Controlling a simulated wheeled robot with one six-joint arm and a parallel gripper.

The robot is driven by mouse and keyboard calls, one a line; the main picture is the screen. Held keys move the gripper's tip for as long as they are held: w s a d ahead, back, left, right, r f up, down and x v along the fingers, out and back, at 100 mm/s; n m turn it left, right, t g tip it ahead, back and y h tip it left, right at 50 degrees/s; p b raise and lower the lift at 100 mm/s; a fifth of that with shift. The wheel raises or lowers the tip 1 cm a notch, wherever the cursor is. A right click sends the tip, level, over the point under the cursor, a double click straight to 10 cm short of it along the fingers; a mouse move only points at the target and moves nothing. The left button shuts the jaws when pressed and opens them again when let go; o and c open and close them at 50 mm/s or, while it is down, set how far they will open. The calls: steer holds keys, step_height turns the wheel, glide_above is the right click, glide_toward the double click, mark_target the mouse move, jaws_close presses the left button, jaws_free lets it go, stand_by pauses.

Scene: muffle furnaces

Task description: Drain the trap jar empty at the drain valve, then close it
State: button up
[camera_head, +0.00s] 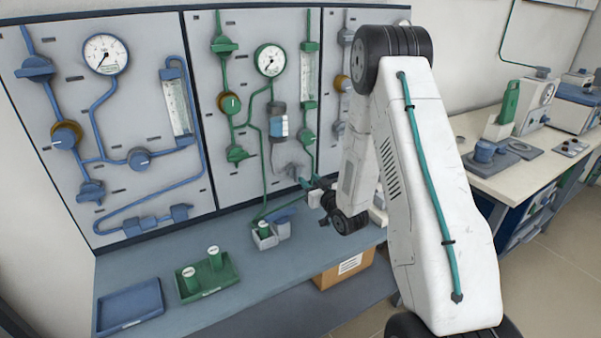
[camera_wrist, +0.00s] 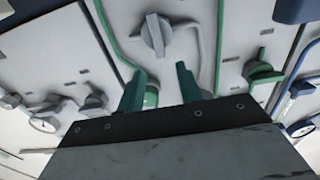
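The trap jar (camera_head: 278,127) hangs on the middle green-piped panel, with blue and white bands in its lower half; its exact liquid level is too small to tell. A grey valve (camera_head: 288,168) sits below it, partly beside my gripper. My gripper (camera_head: 303,183) is in front of the panel just below and right of the jar. In the wrist view a grey valve knob (camera_wrist: 154,36) with a raised handle lies beyond my open, empty fingertips (camera_wrist: 157,72), apart from them. I cannot tell whether the drain valve is open.
A grey holder (camera_head: 277,234) with a green-and-white container (camera_head: 264,229) stands on the bench below the jar. A green tray (camera_head: 228,281) with two green containers and an empty blue tray (camera_head: 128,304) are left. Green valves and a gauge (camera_head: 270,60) surround the jar.

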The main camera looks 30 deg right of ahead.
mark_target(298, 169)
steer(key=w, duration=0.6)
steer(key=shift+w, duration=0.35)
jaws_close()
